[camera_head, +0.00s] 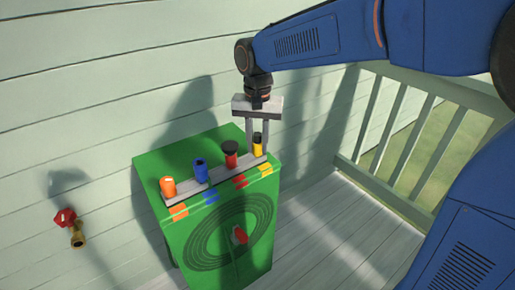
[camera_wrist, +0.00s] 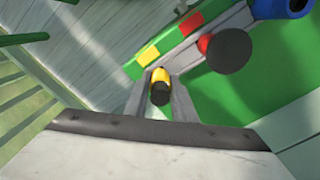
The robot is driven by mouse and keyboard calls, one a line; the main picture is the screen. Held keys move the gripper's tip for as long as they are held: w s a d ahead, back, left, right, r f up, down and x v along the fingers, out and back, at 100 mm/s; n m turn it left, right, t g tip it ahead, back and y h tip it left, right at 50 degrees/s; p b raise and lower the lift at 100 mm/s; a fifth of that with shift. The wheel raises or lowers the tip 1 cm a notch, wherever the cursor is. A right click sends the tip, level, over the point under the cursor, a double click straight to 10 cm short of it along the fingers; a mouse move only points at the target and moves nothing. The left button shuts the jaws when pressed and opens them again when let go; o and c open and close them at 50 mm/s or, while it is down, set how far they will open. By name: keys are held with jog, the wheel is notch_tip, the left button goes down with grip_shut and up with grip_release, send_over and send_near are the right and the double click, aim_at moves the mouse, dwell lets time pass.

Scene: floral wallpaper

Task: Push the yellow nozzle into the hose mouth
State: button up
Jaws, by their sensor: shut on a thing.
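The yellow nozzle (camera_head: 258,151) with a black end stands at the right end of a grey rack (camera_head: 215,180) on top of a green box (camera_head: 165,150). My gripper (camera_head: 257,148) comes down from above and is shut on the nozzle, one finger on each side. In the wrist view, the yellow nozzle (camera_wrist: 161,75) is between the two grey fingers (camera_wrist: 160,92), its black end toward the camera. The nozzle's lower end is hidden in the rack. A coiled hose is drawn on the box front, with a red piece (camera_head: 240,235) at its middle. I cannot make out a hose mouth.
A red nozzle (camera_head: 231,160), a blue one (camera_head: 200,172) and an orange one (camera_head: 168,187) stand along the rack. The red one is close beside my gripper. A brass tap (camera_head: 77,238) with a red handle is on the left wall. A railing stands at right.

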jog(key=shift+r, duration=1.05)
jog(key=shift+r, duration=2.4)
